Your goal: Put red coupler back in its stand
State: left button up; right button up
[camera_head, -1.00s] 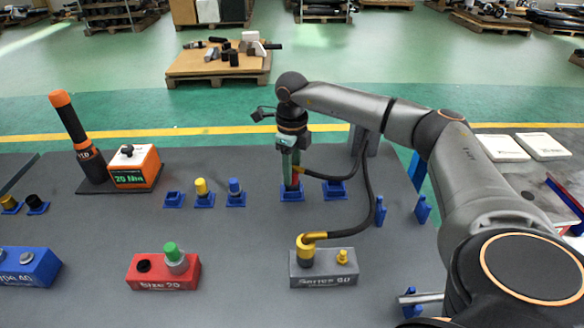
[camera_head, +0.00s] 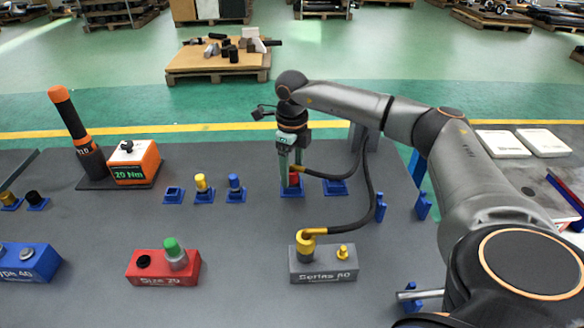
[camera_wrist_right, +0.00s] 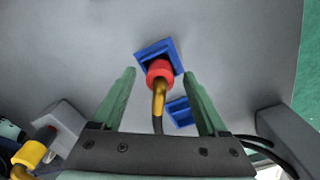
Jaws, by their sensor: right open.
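The red coupler (camera_head: 294,180) sits in a blue stand (camera_head: 291,191) toward the back of the grey table. In the right wrist view the red coupler (camera_wrist_right: 159,71) has its lower end in the blue stand (camera_wrist_right: 155,52), with a brass elbow and dark hose at its near end. My right gripper (camera_head: 291,172) points down over the coupler. In the right wrist view its green fingers (camera_wrist_right: 158,82) are spread on both sides of the coupler, with gaps between. My left gripper is out of view.
An empty blue stand (camera_head: 335,187) is just right of the coupler's stand. The grey block (camera_head: 323,263) with a yellow coupler is in front. A dark hose (camera_head: 369,190) loops nearby.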

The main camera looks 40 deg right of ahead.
jog(key=shift+r+p, duration=2.15)
jog(key=shift+r, duration=0.4)
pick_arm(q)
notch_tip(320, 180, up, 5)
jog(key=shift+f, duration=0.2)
pick_arm(e)
jog(key=shift+f, duration=0.1)
jog(key=shift+w+r, duration=0.1)
jog(key=shift+r, duration=0.5)
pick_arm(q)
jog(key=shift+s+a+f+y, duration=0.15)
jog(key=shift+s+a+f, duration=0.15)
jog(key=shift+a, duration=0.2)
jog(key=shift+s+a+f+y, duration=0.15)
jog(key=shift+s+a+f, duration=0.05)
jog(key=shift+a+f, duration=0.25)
pick_arm(e)
notch_tip(320, 180, up, 11)
jog(key=shift+r, duration=0.2)
